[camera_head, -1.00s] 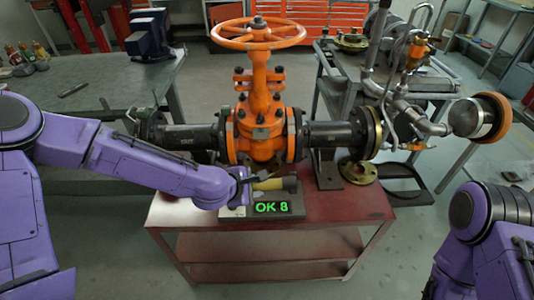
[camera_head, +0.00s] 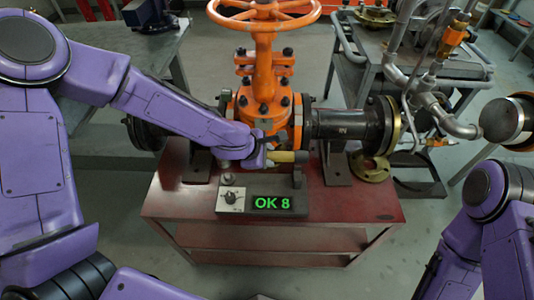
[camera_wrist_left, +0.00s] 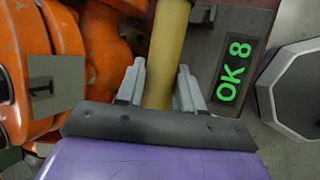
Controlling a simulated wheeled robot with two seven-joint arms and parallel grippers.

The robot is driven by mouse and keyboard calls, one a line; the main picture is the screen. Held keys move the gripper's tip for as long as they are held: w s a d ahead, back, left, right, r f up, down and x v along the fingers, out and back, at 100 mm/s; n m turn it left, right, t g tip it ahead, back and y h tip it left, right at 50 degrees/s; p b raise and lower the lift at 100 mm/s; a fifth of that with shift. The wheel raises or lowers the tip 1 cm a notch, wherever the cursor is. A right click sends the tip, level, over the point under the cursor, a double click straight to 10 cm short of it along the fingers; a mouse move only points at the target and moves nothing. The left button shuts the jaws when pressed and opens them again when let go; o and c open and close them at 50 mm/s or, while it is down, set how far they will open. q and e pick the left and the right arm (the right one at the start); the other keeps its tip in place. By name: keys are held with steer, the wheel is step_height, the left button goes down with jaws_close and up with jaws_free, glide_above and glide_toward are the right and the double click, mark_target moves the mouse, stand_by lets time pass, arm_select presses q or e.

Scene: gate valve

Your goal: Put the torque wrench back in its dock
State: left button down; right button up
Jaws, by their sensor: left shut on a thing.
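The torque wrench (camera_head: 287,157) shows as a yellow handle in my left gripper (camera_head: 268,155), in front of the orange valve's base. In the left wrist view the yellow handle (camera_wrist_left: 168,48) runs up the picture between the two grey fingers of the left gripper (camera_wrist_left: 160,85), which are shut on it. The rest of the wrench is hidden or out of frame. A dark box (camera_head: 229,203) with a knob and a green "OK 8" display stands on the red table's front part. A small dark upright post (camera_head: 298,178) stands behind the display. I cannot tell which part is the dock.
The orange gate valve (camera_head: 263,85) with its handwheel and black pipe (camera_head: 340,124) stands close behind my left gripper. The red table (camera_head: 350,208) has free room right of the display. A brass ring (camera_head: 371,168) lies by the pipe's right flange.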

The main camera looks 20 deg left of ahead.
arm_select(q)
steer(key=shift+s+f+b, duration=0.15)
steer(key=shift+f+b, duration=0.5)
steer(key=shift+b, duration=0.1)
steer(key=shift+f+b, duration=2.35)
steer(key=shift+f, duration=0.6)
